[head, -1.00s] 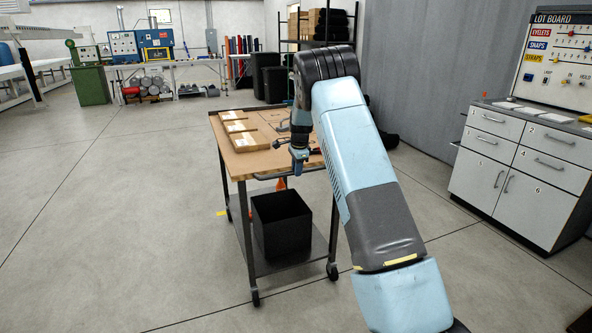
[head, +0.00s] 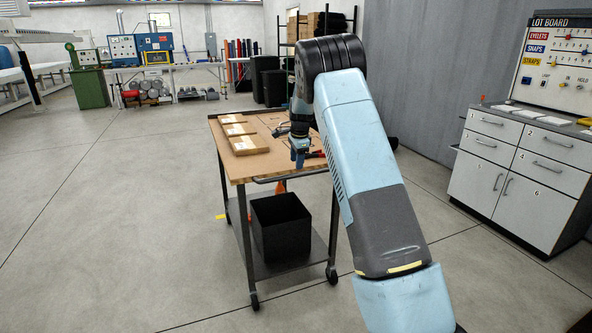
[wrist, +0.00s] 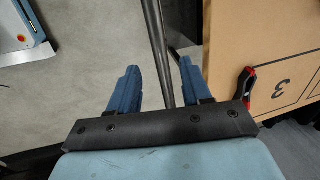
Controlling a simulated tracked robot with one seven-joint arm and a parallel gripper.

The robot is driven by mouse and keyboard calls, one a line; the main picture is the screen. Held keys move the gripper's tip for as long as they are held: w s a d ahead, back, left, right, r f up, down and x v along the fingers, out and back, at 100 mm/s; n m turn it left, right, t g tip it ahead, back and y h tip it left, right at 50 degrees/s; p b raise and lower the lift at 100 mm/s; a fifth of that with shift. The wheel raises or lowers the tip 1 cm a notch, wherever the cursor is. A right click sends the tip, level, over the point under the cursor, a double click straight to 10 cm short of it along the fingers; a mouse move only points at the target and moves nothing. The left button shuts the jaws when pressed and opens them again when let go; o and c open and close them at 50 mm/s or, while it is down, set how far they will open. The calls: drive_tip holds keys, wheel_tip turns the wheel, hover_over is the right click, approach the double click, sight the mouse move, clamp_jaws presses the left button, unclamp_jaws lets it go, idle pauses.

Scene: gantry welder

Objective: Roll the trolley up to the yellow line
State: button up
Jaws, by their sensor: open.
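The trolley (head: 236,168) has a wooden top, a dark frame, a lower shelf and casters, and stands upright in the middle of the head view. Its dark push bar (head: 290,176) runs along the near end. A short piece of yellow line (head: 221,217) shows on the floor beside the trolley's left leg. My gripper (head: 299,160) hangs over the near end of the top, close to the bar. In the wrist view my gripper (wrist: 157,88) is open, with the dark bar (wrist: 157,45) passing between its blue fingers. I cannot tell whether they touch it.
Flat cartons (head: 247,145) lie on the trolley top and a black bin (head: 281,226) stands on its shelf. A red-and-black tool (wrist: 244,83) lies near the top's edge. White cabinets (head: 515,172) stand at right. The floor at left is clear.

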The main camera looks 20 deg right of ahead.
wheel_tip(320, 180, up, 8)
drive_tip(key=s, duration=0.1)
drive_tip(key=shift+s+f, duration=0.25)
drive_tip(key=shift+d, duration=0.1)
drive_tip(key=s+a+r+n+t, duration=0.1)
drive_tip(key=s+r+n, duration=0.2)
drive_tip(key=s+r, duration=0.4)
drive_tip(key=s+r+n, duration=0.2)
drive_tip(key=s+r, duration=0.2)
drive_tip(key=s, duration=0.6)
drive_tip(key=s+a+r+n+t, duration=0.1)
drive_tip(key=s+r+n, duration=0.2)
drive_tip(key=s+r, duration=0.4)
drive_tip(key=s+a+f+n, duration=0.1)
drive_tip(key=s+f+n, duration=0.1)
drive_tip(key=s, duration=0.8)
drive_tip(key=s+a+f+n+t, duration=0.1)
drive_tip(key=s+n, duration=0.3)
drive_tip(key=s, duration=0.6)
drive_tip(key=s+a+f+n, duration=0.1)
drive_tip(key=s+f+n, duration=0.1)
drive_tip(key=s, duration=0.9)
drive_tip(key=shift+f+n, duration=0.35)
drive_tip(key=shift+n, duration=0.05)
drive_tip(key=shift+d, duration=0.1)
